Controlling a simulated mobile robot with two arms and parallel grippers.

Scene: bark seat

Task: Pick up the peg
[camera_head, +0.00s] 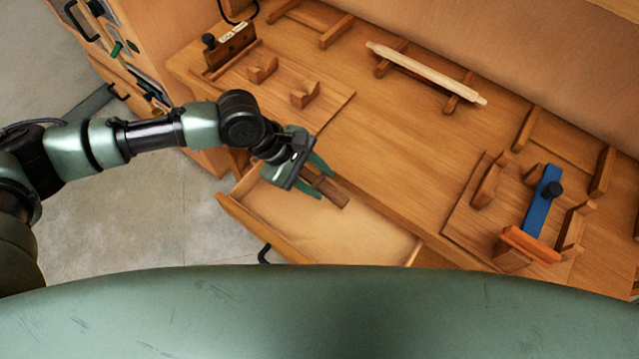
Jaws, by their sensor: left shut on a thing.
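The peg (333,191) is a short brown wooden block. It is between the fingers of my left gripper (318,182), which is shut on it, and its far end sticks out past the fingertips. The gripper and peg are over the back part of an open, empty-looking drawer (300,225), near the front edge of the workbench. I cannot tell how high above the drawer floor the peg is. My right gripper is not in view.
A pale wooden rod (425,72) rests on supports at the back of the bench (390,150). A wooden fixture with a blue bar (543,200) and an orange block (530,245) stands at the right. A board with small blocks (262,70) is at the left. The bench middle is clear.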

